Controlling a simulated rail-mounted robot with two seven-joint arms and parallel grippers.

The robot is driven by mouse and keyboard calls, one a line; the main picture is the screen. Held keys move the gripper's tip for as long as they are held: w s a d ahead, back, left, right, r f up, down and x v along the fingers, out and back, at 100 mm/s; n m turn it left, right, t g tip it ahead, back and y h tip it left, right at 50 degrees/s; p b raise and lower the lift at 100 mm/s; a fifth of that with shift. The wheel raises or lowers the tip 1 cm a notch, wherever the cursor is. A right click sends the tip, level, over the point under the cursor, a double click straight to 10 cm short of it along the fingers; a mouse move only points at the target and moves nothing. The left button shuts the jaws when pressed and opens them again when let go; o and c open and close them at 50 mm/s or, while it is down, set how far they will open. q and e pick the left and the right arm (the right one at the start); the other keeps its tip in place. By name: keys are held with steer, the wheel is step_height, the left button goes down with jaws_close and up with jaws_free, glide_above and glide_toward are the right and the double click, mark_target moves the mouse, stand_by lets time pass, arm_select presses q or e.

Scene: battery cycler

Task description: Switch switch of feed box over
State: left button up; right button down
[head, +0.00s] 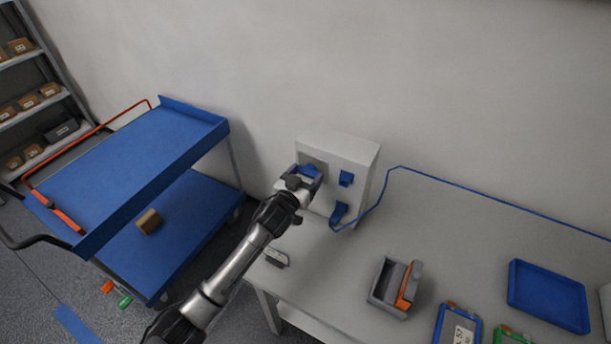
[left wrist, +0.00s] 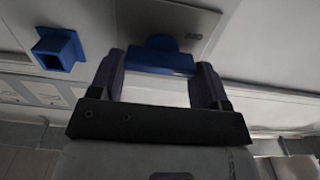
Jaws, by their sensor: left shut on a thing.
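The feed box (head: 352,152) is a pale box standing at the back of the grey table against the wall. Its blue switch (head: 309,170) is on the left of its front face, partly hidden by my gripper. My left gripper (head: 304,181) reaches up to the box from below and is shut on the switch. In the left wrist view the blue switch handle (left wrist: 160,57) lies between the two dark fingers of my left gripper (left wrist: 160,76), in front of a grey plate. My right gripper is not in view.
Beside the switch, the box has a blue socket (head: 346,178) and a blue plug (head: 339,212) with a cable along the table. A grey bin (head: 382,286) and a blue tray (head: 548,296) are on the table (head: 450,230). A blue cart (head: 130,165) stands at left.

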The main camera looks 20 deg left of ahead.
arm_select(q)
steer(key=shift+c, duration=0.7)
